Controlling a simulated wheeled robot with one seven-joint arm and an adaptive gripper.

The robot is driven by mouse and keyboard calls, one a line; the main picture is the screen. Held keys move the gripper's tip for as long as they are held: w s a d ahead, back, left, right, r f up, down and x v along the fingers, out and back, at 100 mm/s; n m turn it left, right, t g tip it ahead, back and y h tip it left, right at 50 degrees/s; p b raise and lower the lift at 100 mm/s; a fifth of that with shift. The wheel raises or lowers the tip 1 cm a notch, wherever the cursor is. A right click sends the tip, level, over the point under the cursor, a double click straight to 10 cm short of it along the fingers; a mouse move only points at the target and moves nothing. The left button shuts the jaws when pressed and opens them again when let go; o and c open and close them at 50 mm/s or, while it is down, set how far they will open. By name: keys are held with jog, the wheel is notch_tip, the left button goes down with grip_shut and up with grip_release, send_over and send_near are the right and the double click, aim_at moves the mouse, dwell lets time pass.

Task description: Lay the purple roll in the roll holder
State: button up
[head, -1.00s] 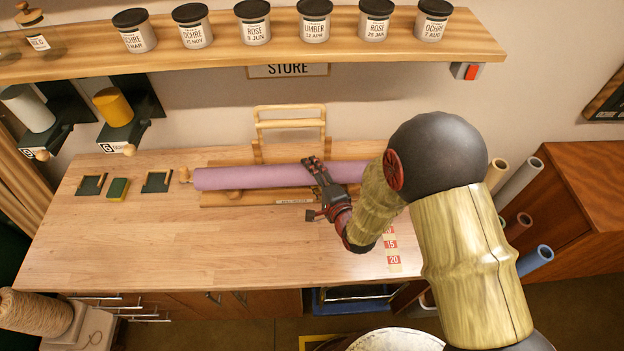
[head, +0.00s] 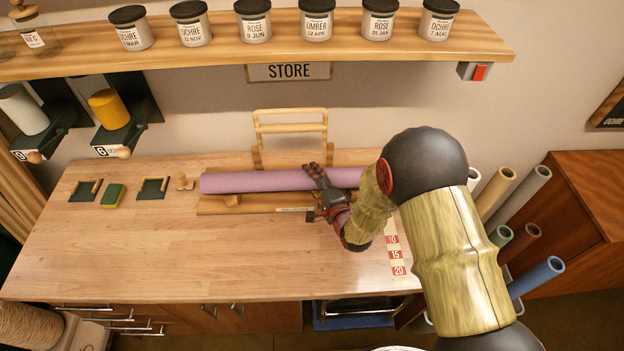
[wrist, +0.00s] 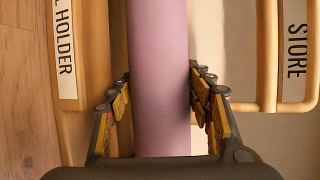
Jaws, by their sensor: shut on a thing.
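The purple roll (head: 260,181) lies lengthwise, left to right, over the wooden roll holder (head: 215,208) near the back of the table. My gripper (head: 318,180) is shut on the roll right of its middle. In the wrist view the purple roll (wrist: 158,70) runs between the two fingers of my gripper (wrist: 160,105), one on each side. The holder's label (wrist: 65,50) shows beside the roll there. I cannot tell whether the roll touches the holder's supports. My arm hides the roll's right end.
A wooden rack (head: 290,125) stands behind the holder, under the STORE sign (head: 289,72). Green-based pieces (head: 86,190) and a green block (head: 113,195) lie at left. A numbered strip (head: 396,255) lies at right. Upright rolls (head: 535,277) stand beyond the table. The table's front left is clear.

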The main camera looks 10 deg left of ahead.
dwell(0.3)
jog(key=o, duration=1.3)
jog(key=shift+o, duration=0.3)
jog(key=shift+f, duration=0.1)
jog(key=shift+f, duration=0.1)
jog(key=shift+s, duration=0.1)
jog(key=v, duration=1.1)
jog(key=shift+s+d+r, duration=0.25)
jog(key=shift+s, duration=0.05)
